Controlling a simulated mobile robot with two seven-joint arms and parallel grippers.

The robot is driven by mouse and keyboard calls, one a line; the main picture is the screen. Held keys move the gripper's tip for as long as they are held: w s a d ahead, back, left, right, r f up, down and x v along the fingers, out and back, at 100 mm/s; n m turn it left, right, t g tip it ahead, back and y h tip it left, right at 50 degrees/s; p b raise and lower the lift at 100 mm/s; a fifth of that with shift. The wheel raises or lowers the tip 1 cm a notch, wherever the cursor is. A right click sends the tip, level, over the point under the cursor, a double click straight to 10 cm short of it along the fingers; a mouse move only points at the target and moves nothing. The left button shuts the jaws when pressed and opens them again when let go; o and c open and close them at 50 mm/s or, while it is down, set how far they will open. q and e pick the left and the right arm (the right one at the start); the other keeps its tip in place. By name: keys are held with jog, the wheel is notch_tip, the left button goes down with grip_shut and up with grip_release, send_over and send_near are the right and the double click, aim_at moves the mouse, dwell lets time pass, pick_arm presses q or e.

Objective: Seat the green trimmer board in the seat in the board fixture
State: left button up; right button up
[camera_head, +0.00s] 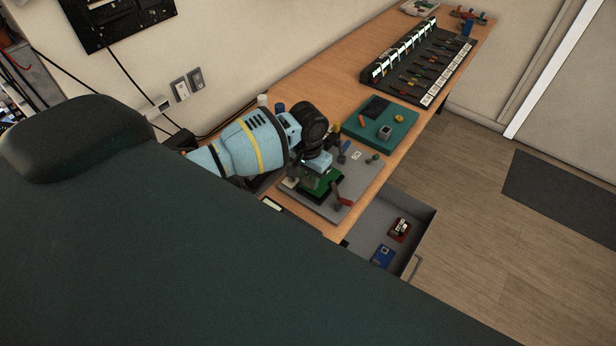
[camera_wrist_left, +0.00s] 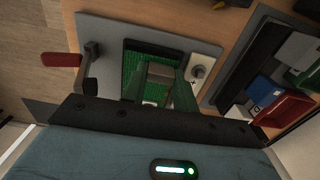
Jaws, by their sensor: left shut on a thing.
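The green trimmer board (camera_head: 313,184) is at my left gripper (camera_head: 318,168), low over the grey board fixture (camera_head: 362,174). In the left wrist view the gripper (camera_wrist_left: 160,76) is shut on the board (camera_wrist_left: 133,66), and its fingers hide the board's middle. The black-edged seat (camera_wrist_left: 156,43) frames the green board there. I cannot tell whether the board lies fully down in the seat or is slightly above it. My right gripper is in neither view.
A red-handled clamp (camera_wrist_left: 62,59) stands at the fixture's side. A teal mat (camera_head: 398,140) with small parts lies beyond the fixture. An open drawer (camera_head: 425,228) below the table edge holds red and blue parts. A black rack (camera_head: 432,75) stands farther along the bench.

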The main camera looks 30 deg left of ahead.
pick_arm(q)
jog(key=shift+f, duration=0.95)
dwell(0.5)
jog(key=o, duration=1)
jog(key=shift+o, duration=0.2)
jog(key=shift+r, duration=0.15)
notch_tip(320, 180, up, 8)
jog(key=shift+f, duration=0.2)
jog(key=shift+f, duration=0.1)
